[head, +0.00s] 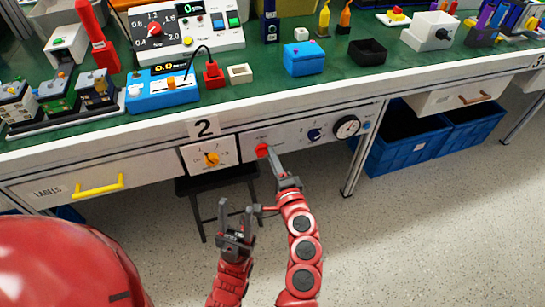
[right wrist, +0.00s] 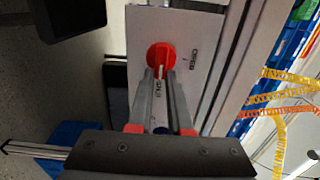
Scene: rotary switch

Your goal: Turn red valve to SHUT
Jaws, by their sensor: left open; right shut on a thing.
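The red valve (head: 262,150) is a round knob on the white front panel below the bench edge. In the right wrist view the red valve (right wrist: 161,55) has a pale pointer mark, which faces the fingers and a small label between them that I cannot read clearly. A label that looks like OPEN (right wrist: 194,59) is to the right of the knob. My right gripper (head: 270,154) is shut on the red valve, with its fingertips (right wrist: 160,73) at the knob's near edge. My left gripper (head: 236,218) is open and empty, below and left of the valve, with its fingers pointing up.
A dark stool (head: 215,181) stands below. Blue crates (head: 400,150) are under the bench at right.

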